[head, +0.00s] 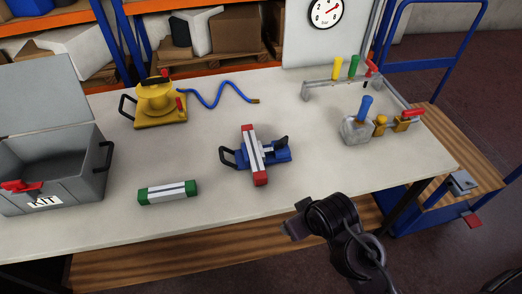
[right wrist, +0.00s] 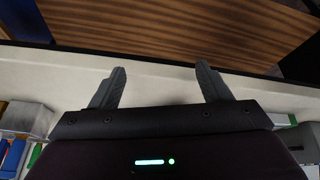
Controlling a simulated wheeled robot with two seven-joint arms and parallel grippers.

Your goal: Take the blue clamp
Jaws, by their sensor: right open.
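The blue clamp (head: 279,155) lies on the middle of the table, with a black loop handle at its left and a black knob at its right. A silver bar with red ends (head: 253,148) lies across it and hides part of its body. My right gripper (head: 293,228) is in front of the table's front edge, below and right of the clamp and apart from it. In the right wrist view its two fingers (right wrist: 160,80) are spread with nothing between them. My left gripper is in neither view.
A green-ended bar (head: 168,192) lies left of the clamp, near the open grey KIT box (head: 75,180). A yellow reel device (head: 155,103) with a blue hose stands behind. Pipe fittings with coloured handles (head: 357,128) stand at right. The table (head: 330,180) is clear around the clamp's front.

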